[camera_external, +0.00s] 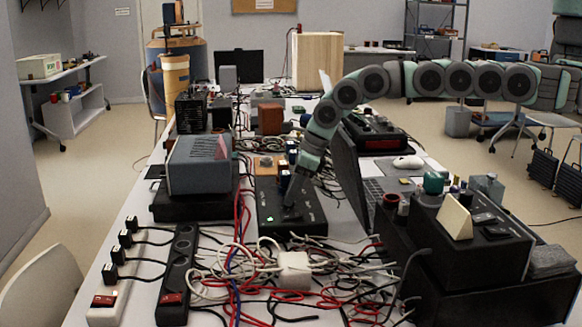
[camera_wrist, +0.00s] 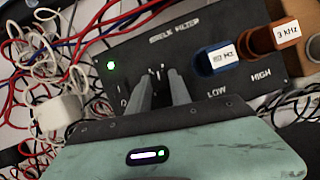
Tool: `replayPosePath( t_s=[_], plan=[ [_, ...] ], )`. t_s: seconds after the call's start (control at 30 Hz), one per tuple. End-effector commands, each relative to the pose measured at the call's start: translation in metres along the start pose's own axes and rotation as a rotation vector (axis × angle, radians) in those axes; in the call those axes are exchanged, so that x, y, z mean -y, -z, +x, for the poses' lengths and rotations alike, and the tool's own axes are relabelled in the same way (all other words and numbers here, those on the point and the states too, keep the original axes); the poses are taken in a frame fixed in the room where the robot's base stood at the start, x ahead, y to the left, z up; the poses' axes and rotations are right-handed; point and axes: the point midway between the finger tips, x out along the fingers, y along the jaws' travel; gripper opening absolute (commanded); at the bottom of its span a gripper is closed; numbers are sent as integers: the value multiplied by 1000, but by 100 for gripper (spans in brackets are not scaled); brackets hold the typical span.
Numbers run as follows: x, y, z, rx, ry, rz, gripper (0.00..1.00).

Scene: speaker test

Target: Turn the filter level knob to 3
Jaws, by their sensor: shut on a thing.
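The black filter box (camera_external: 311,218) stands on the table in the middle of the external view. Its panel (camera_wrist: 140,57) fills the wrist view, with "FILTER" lettering and a lit green light on the left. My gripper (camera_external: 291,208) reaches down onto the box. In the wrist view my gripper (camera_wrist: 158,78) has its two dark fingers over the panel, around the level knob. The fingers are shut on the knob, which is mostly hidden between them. Small white scale marks show just beyond the fingertips. I cannot read which number the knob points to.
A blue piece with a white label (camera_wrist: 217,57) sits by LOW, and an orange-brown "3 kHz" piece (camera_wrist: 275,38) by HIGH. Tangled red, blue and white cables (camera_external: 240,275) lie in front. A grey-blue device (camera_external: 199,163) stands left; an open laptop (camera_external: 352,180) stands right.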

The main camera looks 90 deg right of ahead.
Motion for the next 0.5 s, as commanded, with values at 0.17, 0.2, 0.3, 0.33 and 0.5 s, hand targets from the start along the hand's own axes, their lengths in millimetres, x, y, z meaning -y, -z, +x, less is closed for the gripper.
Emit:
replayPosePath(
  t_s=[0.17, 0.2, 0.3, 0.33, 0.5],
  plan=[
    [-1, 2, 5, 0, 9, 20, 0],
    [-1, 2, 5, -1, 10, 23, 0],
    [-1, 2, 3, -2, 12, 29, 0],
    [-1, 2, 3, -2, 13, 30, 0],
    [0, 1, 1, -1, 15, 34, 0]
  ],
)
